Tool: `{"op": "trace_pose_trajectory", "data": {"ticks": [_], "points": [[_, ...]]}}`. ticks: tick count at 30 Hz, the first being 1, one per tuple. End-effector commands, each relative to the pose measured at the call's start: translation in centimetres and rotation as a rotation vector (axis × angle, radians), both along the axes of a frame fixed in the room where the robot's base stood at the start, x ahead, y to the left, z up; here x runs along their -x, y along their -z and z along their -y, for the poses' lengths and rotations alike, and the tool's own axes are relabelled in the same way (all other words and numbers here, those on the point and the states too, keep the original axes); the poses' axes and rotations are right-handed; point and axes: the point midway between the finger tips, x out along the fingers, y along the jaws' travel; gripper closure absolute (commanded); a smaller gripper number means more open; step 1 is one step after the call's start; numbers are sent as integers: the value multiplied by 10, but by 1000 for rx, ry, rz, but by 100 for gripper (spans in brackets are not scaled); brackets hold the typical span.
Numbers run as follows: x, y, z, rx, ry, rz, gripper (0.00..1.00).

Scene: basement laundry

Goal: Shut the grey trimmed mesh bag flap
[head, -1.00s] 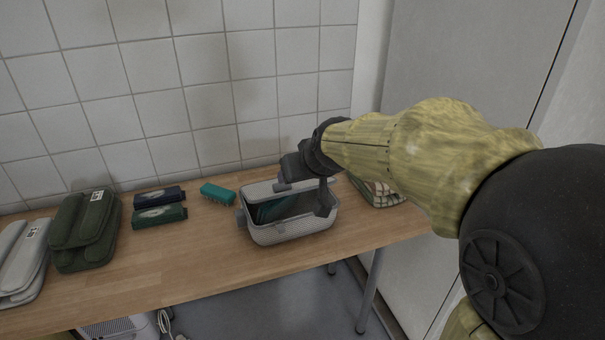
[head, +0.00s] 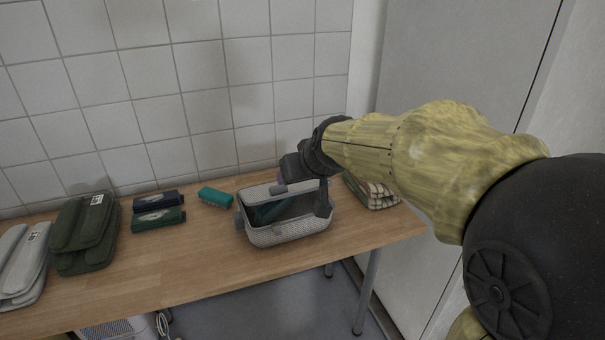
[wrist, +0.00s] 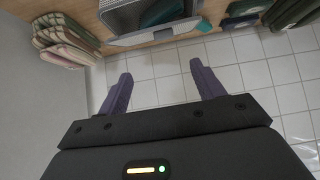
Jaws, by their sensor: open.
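The grey mesh bag (head: 290,231), with a pale grey trim, stands on the wooden table with its top open. A light grey panel that looks like its flap (head: 262,191) stands up along the back edge. A teal item (head: 270,211) lies inside; it also shows in the wrist view (wrist: 160,12). My gripper (head: 303,190) is open and empty, over the right part of the bag at its back. In the wrist view its two fingers (wrist: 161,85) are apart, with the bag (wrist: 125,22) beyond them. Whether a finger touches the flap I cannot tell.
A folded checked cloth (head: 372,192) lies close right of the bag. A teal brush-like block (head: 215,197), two dark packs (head: 158,209), a green pouch (head: 84,233) and a grey pouch (head: 22,265) lie to the left. The tiled wall (head: 230,90) is behind. Bare table lies in front.

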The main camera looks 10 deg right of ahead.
Motion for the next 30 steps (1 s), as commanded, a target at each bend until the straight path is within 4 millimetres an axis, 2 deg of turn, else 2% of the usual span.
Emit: {"op": "trace_pose_trajectory", "data": {"ticks": [8,25,30], "points": [[8,-10,2,1,1,1,33],[84,-89,15,-1,0,3,33],[86,-92,17,-1,1,-2,33]]}}
